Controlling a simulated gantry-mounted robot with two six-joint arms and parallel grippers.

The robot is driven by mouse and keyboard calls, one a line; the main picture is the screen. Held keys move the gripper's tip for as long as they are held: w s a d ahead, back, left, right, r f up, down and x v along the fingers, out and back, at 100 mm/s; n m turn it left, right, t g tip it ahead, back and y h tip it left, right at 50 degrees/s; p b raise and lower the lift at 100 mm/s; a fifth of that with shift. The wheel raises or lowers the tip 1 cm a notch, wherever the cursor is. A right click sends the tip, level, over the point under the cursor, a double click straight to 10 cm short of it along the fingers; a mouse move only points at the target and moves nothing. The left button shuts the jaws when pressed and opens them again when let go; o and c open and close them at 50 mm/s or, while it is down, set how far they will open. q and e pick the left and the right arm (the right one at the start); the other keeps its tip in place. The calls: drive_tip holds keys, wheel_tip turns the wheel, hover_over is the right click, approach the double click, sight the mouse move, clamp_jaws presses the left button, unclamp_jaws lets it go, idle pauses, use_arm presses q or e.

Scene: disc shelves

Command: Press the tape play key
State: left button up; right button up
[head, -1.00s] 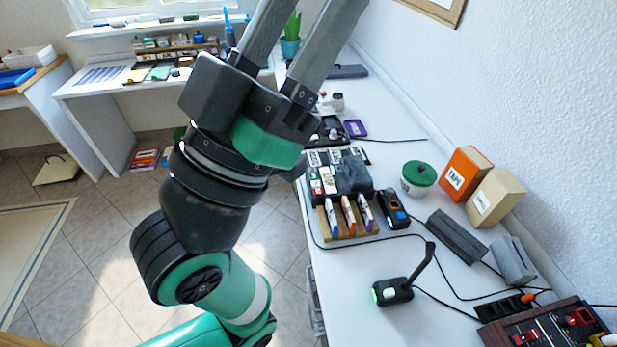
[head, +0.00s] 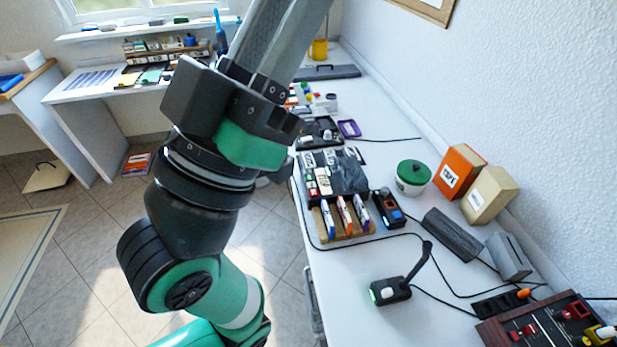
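A dark device (head: 347,172) with a row of small red, green and white keys (head: 320,182) along its left side stands on the right-hand white counter. It looks like the tape player, but the key markings are too small to read. My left gripper (head: 283,38) is in the upper middle of the head view, left of the device and apart from it in the picture. Its two grey fingers lie side by side with no gap showing, and nothing shows between them. Their tips are beyond the top edge. My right gripper is not in view.
A wooden rack of tapes (head: 345,226) stands in front of the device. A dark handheld unit (head: 389,208), a green-lidded pot (head: 412,178), an orange TAPE box (head: 459,171) and a microphone (head: 391,291) with its cable lie to the right. The counter (head: 345,265) has clear patches.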

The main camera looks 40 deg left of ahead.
use_arm(q)
clamp_jaws()
idle(1.4)
